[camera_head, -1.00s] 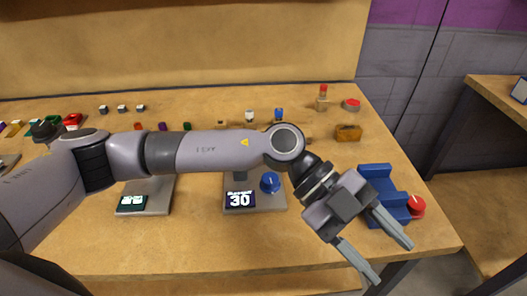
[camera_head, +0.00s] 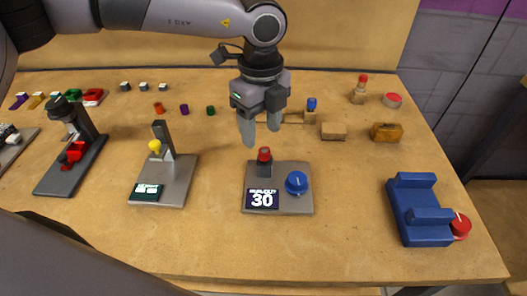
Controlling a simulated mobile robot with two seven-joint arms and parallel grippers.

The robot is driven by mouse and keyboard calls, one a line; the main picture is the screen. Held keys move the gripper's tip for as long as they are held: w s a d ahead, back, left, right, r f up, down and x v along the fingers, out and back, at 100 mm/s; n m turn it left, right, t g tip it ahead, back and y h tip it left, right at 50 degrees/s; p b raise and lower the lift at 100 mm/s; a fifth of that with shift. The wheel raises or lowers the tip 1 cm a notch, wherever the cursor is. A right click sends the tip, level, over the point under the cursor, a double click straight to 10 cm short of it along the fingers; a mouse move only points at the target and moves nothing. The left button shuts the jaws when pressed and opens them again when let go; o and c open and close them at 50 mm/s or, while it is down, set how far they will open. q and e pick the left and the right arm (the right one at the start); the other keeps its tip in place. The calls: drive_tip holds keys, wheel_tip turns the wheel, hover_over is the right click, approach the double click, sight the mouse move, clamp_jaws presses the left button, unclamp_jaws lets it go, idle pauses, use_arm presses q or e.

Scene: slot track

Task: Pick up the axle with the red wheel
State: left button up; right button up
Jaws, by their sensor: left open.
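My left gripper (camera_head: 261,138) points down with its two fingers apart and nothing between them. It is above the table, just behind the grey station with the number 30. I cannot clearly make out an axle. A small upright piece with a red top (camera_head: 361,86) stands on a wooden block at the back right, to the right of my gripper and apart from it. A similar blue-topped piece (camera_head: 311,104) stands closer to the gripper, beside a low wooden block (camera_head: 292,117). My right gripper is out of view.
The number-30 station (camera_head: 278,206) has a red-topped post and a blue dial. More stations stand left. The front table strip is clear.

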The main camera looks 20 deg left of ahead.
use_arm(q)
drive_tip(key=f, duration=0.4)
drive_tip(key=shift+d+p, duration=0.3)
drive_tip(key=shift+f, duration=0.5)
clamp_jaws()
drive_tip(key=shift+r, duration=0.15)
drive_tip(key=shift+r, duration=0.3)
wheel_tip(320, 180, up, 18)
wheel_tip(320, 180, up, 6)
drive_tip(key=p, duration=0.3)
hover_over(264, 150)
drive_tip(key=shift+r, duration=0.1)
